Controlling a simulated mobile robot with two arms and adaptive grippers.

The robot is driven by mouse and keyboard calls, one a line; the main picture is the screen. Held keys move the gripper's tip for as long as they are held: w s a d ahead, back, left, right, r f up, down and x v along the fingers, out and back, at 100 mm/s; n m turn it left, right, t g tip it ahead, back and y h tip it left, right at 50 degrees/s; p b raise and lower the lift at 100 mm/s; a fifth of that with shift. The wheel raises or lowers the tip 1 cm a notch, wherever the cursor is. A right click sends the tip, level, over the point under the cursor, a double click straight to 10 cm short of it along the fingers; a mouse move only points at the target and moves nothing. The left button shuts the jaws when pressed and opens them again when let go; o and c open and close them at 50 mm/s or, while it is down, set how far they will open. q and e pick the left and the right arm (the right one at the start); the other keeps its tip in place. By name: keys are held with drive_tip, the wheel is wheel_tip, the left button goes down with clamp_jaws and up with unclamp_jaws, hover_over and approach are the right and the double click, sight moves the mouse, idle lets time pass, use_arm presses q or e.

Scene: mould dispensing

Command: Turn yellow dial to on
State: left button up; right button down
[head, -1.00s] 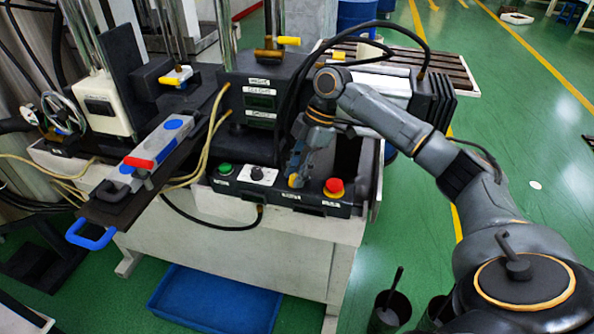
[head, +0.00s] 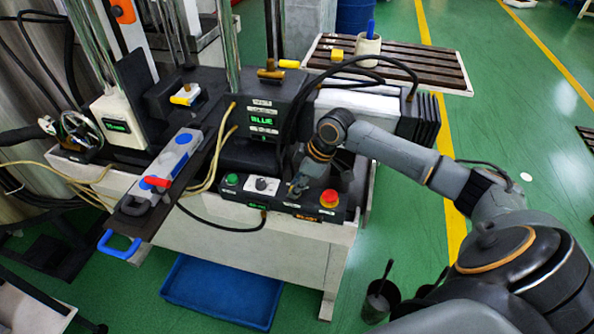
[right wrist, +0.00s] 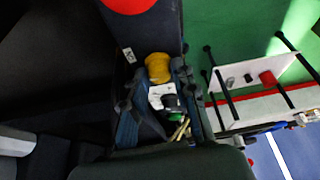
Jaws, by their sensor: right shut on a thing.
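The yellow dial (right wrist: 158,67) shows between the fingers of my right gripper (right wrist: 155,85) in the right wrist view. In the head view my right gripper (head: 298,185) points down at the black control panel (head: 283,207), between the black knob and the red button, and hides the dial there. It is shut on the dial. The display unit above the panel has lit green screens, one reading "BLUE" (head: 263,121). A small orange label (head: 305,219) is lit on the panel's front. My left gripper is not in view.
A green button (head: 231,180), a black knob (head: 261,184) and a red button (head: 329,198) sit close around the gripper. Black cables loop behind it. A blue tray (head: 222,290) is on the floor.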

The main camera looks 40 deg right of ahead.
drive_tip(key=m+p, duration=0.1)
drive_tip(key=p, duration=0.1)
drive_tip(key=m+h+p, duration=0.1)
drive_tip(key=m+p, duration=0.2)
drive_tip(key=shift+s+a+r+t+p, duration=0.15)
drive_tip(key=shift+r+t+p, duration=0.1)
drive_tip(key=shift+t+p, duration=0.15)
drive_tip(key=shift+f+m+h+p, duration=0.25)
drive_tip(key=shift+m+h+p, duration=0.25)
drive_tip(key=shift+m+p, duration=0.55)
drive_tip(key=c, duration=1)
unclamp_jaws()
drive_tip(key=shift+c, duration=0.2)
drive_tip(key=shift+r, duration=0.2)
drive_tip(key=v, duration=1.1)
drive_tip(key=shift+s+r, duration=0.15)
drive_tip(key=shift+s, duration=0.1)
